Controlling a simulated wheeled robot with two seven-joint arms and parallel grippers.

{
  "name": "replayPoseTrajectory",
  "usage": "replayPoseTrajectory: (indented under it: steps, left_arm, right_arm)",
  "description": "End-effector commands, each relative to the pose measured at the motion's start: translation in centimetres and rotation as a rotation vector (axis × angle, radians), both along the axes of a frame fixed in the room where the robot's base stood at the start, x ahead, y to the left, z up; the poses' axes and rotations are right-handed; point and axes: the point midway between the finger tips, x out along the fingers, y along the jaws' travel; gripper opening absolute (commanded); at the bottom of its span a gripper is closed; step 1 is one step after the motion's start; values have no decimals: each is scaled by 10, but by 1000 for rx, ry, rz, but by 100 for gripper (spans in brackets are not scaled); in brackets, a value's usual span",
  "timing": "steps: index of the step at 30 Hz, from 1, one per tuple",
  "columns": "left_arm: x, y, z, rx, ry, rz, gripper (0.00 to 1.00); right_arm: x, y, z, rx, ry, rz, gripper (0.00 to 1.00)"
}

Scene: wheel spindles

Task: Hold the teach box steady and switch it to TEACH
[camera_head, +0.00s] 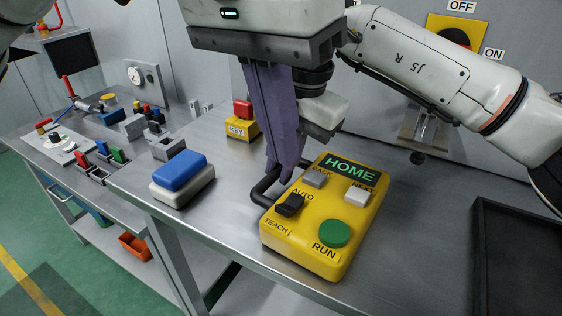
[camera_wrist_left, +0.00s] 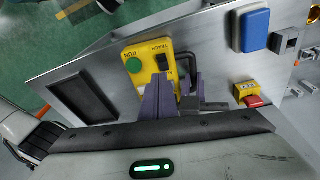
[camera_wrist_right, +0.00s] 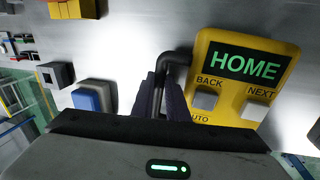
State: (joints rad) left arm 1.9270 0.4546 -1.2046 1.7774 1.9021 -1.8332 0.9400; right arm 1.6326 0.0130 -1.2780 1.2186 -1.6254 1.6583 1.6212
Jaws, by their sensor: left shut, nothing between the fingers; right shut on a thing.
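The yellow teach box (camera_head: 341,236) lies on the metal table with a HOME display, BACK and NEXT keys and a green RUN button (camera_head: 334,233). Its black rocker switch (camera_head: 290,204) sits between AUTO and TEACH; I cannot tell which end is pressed. It also shows in the left wrist view (camera_wrist_left: 164,53). My left gripper (camera_head: 284,168) is shut and empty, pointing down just beyond the switch. My right gripper (camera_wrist_right: 161,82) is shut on the box's black handle (camera_wrist_right: 177,57). In the head view its fingers are largely hidden behind the left gripper.
A blue-topped button block (camera_head: 182,172) stands left of the box. A yellow KEY box (camera_head: 242,128) with a red top stands behind. A dark tray (camera_head: 483,255) lies at the right. The table's front edge is close to the box.

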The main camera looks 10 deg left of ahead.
Motion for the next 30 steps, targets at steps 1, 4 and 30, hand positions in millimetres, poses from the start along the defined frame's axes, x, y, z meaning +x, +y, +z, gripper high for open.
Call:
replayPoseTrajectory:
  steps: [1,4,30]
  left_arm:
    - [2,-3,3,25,3,58,0]
    - [4,-4,4,56,7,150,0]
    - [5,-4,-62,66,11,190,0]
  right_arm:
    - [0,0,1,0,-1,0,0]
    - [0,0,1,0,-1,0,0]
    - [0,0,1,0,-1,0,0]
